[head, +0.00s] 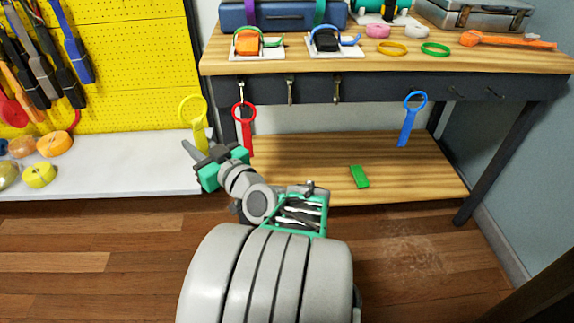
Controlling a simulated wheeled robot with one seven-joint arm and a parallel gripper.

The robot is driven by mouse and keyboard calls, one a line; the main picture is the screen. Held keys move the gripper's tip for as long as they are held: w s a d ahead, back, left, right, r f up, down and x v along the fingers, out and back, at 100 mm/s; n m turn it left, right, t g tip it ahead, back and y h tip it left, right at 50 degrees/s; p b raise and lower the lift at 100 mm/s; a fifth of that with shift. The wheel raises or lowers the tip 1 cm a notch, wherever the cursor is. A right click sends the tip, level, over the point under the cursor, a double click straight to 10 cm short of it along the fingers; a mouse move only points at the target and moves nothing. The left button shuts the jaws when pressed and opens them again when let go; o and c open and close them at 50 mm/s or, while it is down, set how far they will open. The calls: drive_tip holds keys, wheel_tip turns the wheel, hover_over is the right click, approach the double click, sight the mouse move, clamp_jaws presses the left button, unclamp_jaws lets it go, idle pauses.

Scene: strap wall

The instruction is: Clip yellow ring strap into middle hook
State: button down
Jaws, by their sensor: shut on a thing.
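The yellow ring strap (200,134) stands upright in my gripper, its ring at the top, to the left of the hook row. My gripper (204,152) is shut on the strap's lower part, which the fingers partly hide. The middle hook (290,90) looks empty and is to the right of the yellow strap and a little higher in the picture. The left hook (241,89) has a red ring strap (246,134) at it. The right hook (337,88) looks empty.
A blue ring strap (407,127) hangs farther right on the rail. A green piece (359,177) lies on the lower shelf (315,165). The red strap is between the yellow strap and the middle hook. A white ledge (120,165) is at left.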

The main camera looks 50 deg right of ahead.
drive_tip(key=s+d+f+m+g+h+b, duration=0.2)
drive_tip(key=s+d+f+m+h, duration=0.15)
drive_tip(key=s+d, duration=0.4)
drive_tip(key=s+d+f+m+g+h+b, duration=0.1)
drive_tip(key=s+d+f+m+h+b, duration=0.15)
drive_tip(key=s+d+f+h, duration=0.4)
drive_tip(key=w+d+y, duration=0.1)
drive_tip(key=w+d, duration=0.7)
drive_tip(key=d, duration=0.4)
drive_tip(key=shift+f, duration=0.3)
idle(0.4)
idle(0.7)
drive_tip(key=c, duration=1.2)
unclamp_jaws()
drive_tip(key=shift+o, duration=0.2)
drive_tip(key=shift+s, duration=0.1)
